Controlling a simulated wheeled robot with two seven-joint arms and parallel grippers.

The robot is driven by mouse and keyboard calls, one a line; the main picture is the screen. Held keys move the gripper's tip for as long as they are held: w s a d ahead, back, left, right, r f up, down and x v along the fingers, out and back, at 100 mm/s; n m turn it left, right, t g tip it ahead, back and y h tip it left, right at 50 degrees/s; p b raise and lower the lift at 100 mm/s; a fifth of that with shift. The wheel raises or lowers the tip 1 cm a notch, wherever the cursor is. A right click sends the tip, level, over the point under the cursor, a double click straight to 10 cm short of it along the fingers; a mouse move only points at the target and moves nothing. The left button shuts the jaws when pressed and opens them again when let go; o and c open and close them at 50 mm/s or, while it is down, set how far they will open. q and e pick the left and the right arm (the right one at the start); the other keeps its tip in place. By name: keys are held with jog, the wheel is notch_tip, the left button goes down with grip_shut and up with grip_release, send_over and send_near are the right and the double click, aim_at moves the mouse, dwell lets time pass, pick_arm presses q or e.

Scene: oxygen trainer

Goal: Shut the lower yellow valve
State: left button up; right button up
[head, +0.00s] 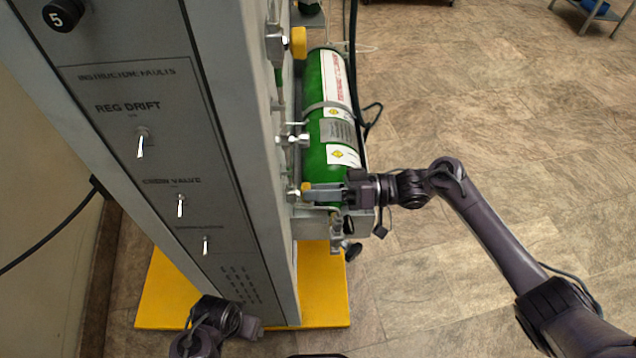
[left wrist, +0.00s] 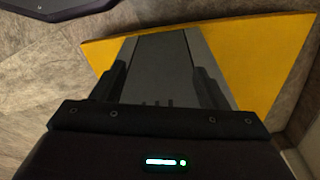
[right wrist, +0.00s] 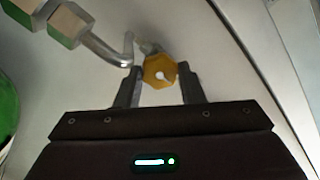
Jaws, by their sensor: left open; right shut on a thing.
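The lower yellow valve (head: 306,188) is a small yellow knob low on the side of the grey panel, beside the green cylinder. In the right wrist view the yellow valve (right wrist: 160,71) is a faceted knob on a metal fitting. My right gripper (head: 312,191) comes in from the right and is shut on the valve. In the right wrist view its fingertips (right wrist: 159,72) sit on either side of the knob. My left gripper (left wrist: 158,75) is open and empty, low near the panel's foot. In the head view its fingertips are hard to make out.
An upper yellow valve (head: 298,43) sits higher on the same panel side. A green cylinder (head: 316,92) stands strapped beside the panel. Metal pipe fittings (head: 291,138) lie between the valves. The yellow base (head: 160,295) juts out below.

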pick_arm(q)
jog(key=shift+s+a+f+p, duration=0.1)
jog(key=shift+a+f+p, duration=0.1)
jog(key=shift+f, duration=0.7)
jog(key=shift+a+f+p, duration=0.1)
jog(key=shift+f+p, duration=0.05)
jog(key=shift+f, duration=0.7)
pick_arm(e)
jog(key=shift+m, duration=0.5)
jog(key=o, duration=1)
jog(key=shift+d, duration=0.15)
pick_arm(q)
jog(key=r, duration=0.2)
jog(key=shift+d+r+b, duration=0.3)
jog(key=shift+r+b, duration=0.1)
pick_arm(e)
jog(key=d, duration=0.7)
jog(key=shift+d, duration=0.3)
